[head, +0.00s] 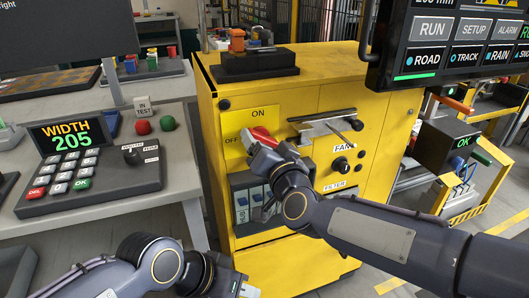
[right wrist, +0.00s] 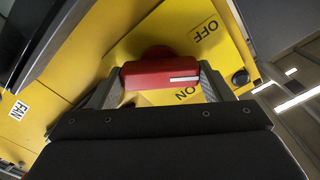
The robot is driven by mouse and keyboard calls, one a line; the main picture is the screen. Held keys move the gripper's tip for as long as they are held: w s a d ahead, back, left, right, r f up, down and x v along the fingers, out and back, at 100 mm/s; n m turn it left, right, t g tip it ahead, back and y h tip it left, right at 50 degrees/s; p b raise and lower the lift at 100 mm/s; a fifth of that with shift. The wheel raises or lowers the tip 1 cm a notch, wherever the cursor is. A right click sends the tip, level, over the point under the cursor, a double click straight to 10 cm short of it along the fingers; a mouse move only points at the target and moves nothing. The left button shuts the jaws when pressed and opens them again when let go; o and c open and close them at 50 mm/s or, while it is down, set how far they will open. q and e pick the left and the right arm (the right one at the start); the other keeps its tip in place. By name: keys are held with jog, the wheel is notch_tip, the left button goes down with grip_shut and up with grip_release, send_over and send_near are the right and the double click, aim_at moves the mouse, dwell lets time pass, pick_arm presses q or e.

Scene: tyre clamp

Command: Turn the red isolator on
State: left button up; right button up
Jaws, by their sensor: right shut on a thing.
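The red isolator (head: 263,135) is a rotary handle on a yellow plate on the front of the yellow cabinet, with OFF to its left and ON above it. My right gripper (head: 265,148) is at the handle. In the right wrist view the red handle (right wrist: 172,80) lies between the two fingers of my right gripper (right wrist: 160,88), which is shut on it. Its white mark points right there, between the OFF and ON labels. My left gripper (head: 244,289) is low at the bottom of the head view, away from the isolator; its fingers are not clear.
A metal lever (head: 330,126) and a black FAN knob (head: 340,164) sit right of the isolator on the cabinet (head: 375,105). A keypad console (head: 85,165) stands on the bench at left. A hanging screen (head: 450,40) is at upper right.

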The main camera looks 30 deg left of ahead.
jog(key=m+b, duration=0.5)
jog(key=m, duration=0.6)
dwell(0.6)
jog(key=o, duration=1)
jog(key=v, duration=0.8)
jog(key=shift+w, duration=0.1)
